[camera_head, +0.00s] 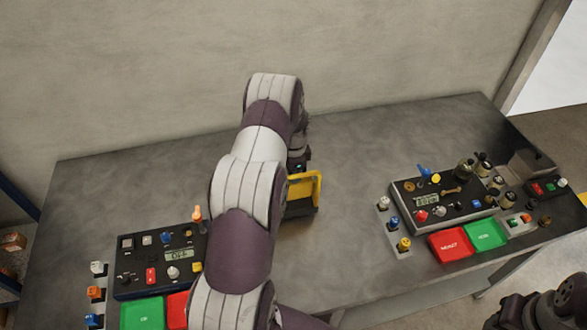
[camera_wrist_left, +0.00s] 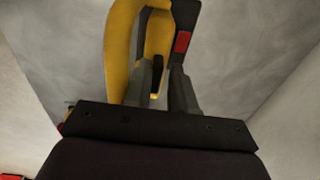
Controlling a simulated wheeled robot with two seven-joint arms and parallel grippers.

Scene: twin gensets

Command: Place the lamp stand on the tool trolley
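The yellow-framed thing, which I take for the lamp stand (camera_head: 304,190), is at the middle of the bench top, partly hidden by my left arm. My left gripper (camera_head: 299,165) is at its upper left and mostly hidden behind the arm. In the left wrist view the yellow frame (camera_wrist_left: 122,45) rises beyond my fingers, with a dark part bearing a red patch. The fingers (camera_wrist_left: 157,88) are on either side of a bit of yellow and black; whether they press on it I cannot tell. A dark part, likely my right gripper (camera_head: 540,310), shows at the lower right, fingers unclear. I see no tool trolley.
A control panel (camera_head: 128,285) is at the bench's left, with green and red pads. A second panel (camera_head: 450,217) stands to the right, with knobs, red and green pads and small parts around it. The bare bench top (camera_head: 360,150) is clear at the back.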

